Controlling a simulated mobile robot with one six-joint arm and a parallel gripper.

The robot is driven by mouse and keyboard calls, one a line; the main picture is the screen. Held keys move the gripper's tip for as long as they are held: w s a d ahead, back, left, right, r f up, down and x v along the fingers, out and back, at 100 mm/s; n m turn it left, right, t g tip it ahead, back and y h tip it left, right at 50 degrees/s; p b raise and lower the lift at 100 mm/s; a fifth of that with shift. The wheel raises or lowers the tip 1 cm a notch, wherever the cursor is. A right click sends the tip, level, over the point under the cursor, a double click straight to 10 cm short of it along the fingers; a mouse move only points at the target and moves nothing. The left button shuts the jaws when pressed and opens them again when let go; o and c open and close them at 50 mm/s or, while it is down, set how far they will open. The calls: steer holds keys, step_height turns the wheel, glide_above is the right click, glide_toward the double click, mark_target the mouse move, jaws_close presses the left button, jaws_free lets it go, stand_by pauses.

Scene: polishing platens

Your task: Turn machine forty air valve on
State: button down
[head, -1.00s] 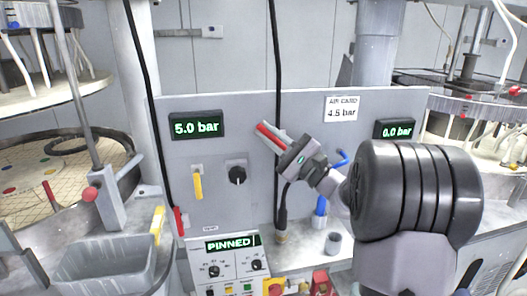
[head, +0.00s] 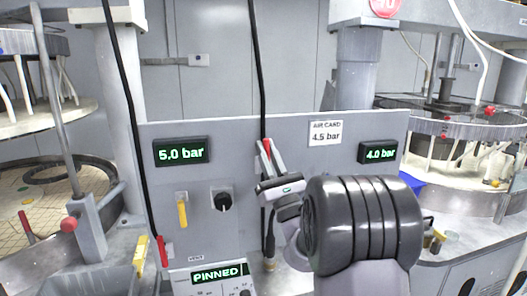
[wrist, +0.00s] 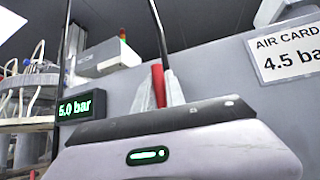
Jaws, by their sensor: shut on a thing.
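My gripper (head: 267,150) is shut on a narrow red handle (wrist: 158,84), which shows between its two pale fingers in the wrist view. In the head view the gripper points up, in front of the grey panel and beside a black hose. The handle's lower end is hidden by my gripper. The right display (head: 379,153) reads 4.0 bar and the left display (head: 181,151) reads 5.0 bar. The air card (head: 325,132) reads 4.5 bar. A red round sign (head: 385,6) at the top right is cut off.
The grey panel (head: 300,190) carries a yellow lever (head: 182,214) pointing down and a black knob (head: 223,200). A display below (head: 219,273) reads PINNED. Black hoses hang in front of the panel. Round platens stand on both sides. My arm hides the panel's lower right.

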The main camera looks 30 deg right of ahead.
steer(key=shift+d+m+h, duration=0.15)
steer(key=shift+m+h, duration=0.55)
steer(key=c, duration=1.4)
jaws_free()
steer(key=shift+s, duration=0.1)
steer(key=b+v, duration=0.9)
steer(key=v, duration=0.8)
steer(key=shift+s+b, duration=0.2)
steer(key=shift+b, duration=0.1)
